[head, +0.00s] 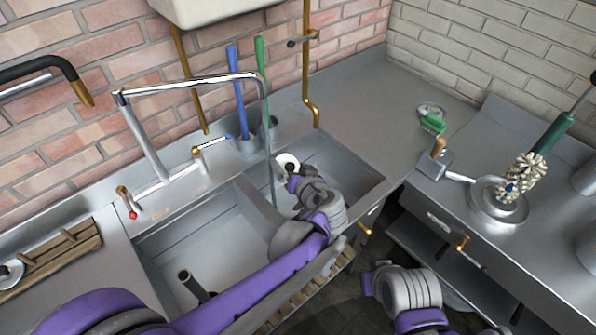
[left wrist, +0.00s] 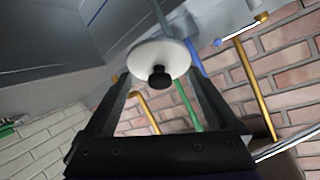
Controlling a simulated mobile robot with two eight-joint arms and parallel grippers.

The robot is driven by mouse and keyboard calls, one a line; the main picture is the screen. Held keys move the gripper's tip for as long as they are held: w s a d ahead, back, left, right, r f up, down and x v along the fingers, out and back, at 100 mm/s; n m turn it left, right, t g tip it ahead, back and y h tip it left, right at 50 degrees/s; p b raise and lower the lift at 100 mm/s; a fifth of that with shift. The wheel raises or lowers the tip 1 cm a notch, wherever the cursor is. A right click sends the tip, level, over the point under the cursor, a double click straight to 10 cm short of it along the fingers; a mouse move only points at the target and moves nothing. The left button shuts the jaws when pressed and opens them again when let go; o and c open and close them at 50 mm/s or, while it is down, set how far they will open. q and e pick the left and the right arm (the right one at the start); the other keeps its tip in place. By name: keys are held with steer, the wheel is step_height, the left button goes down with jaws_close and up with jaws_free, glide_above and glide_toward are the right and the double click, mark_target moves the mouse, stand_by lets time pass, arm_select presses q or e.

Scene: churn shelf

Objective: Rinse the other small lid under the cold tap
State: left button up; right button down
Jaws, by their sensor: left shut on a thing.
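My left gripper (head: 291,172) is shut on a small round white lid (head: 287,161) with a black knob, above the right sink basin. In the left wrist view the lid (left wrist: 146,58) sits between the two fingertips, its knob facing the camera. The swan-neck tap (head: 190,85) has its spout end just left of and above the lid. A thin grey-blue stream (head: 268,140) hangs from the spout, close beside the lid; I cannot tell if it touches. The blue-tipped cold tap lever (head: 214,143) is behind the basin, the red-tipped one (head: 128,203) further left.
Blue and green long-handled brushes (head: 260,60) stand behind the basin. A standing pipe (head: 187,280) rises in the left basin (head: 170,245). A wooden rack (head: 62,250) holds a round item at left.

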mark_target(280, 162)
arm_select(q)
steer(key=shift+w+a+f+b, duration=0.1)
steer(key=shift+w+a+f, duration=0.2)
steer(key=shift+w+a, duration=0.4)
steer(key=shift+w+a+f+b, duration=0.2)
steer(key=shift+w+a, duration=0.3)
steer(key=shift+w, duration=0.4)
steer(key=shift+w+a+f+b, duration=0.1)
steer(key=shift+w+a+f, duration=0.25)
steer(key=shift+w+a, duration=0.35)
steer(key=shift+w+d, duration=0.1)
steer(key=shift+d, duration=0.1)
stand_by(2.9)
steer(key=shift+s+d+r+p, duration=0.55)
steer(key=shift+s+d+r, duration=0.35)
steer(key=shift+s, duration=0.45)
steer(key=shift+s+d+r+p, duration=0.55)
steer(key=shift+s+d+r, duration=0.35)
steer(key=shift+s, duration=0.45)
steer(key=shift+s+d+r+p, duration=0.65)
steer(key=shift+s+d, duration=0.4)
steer(key=shift+s, duration=0.3)
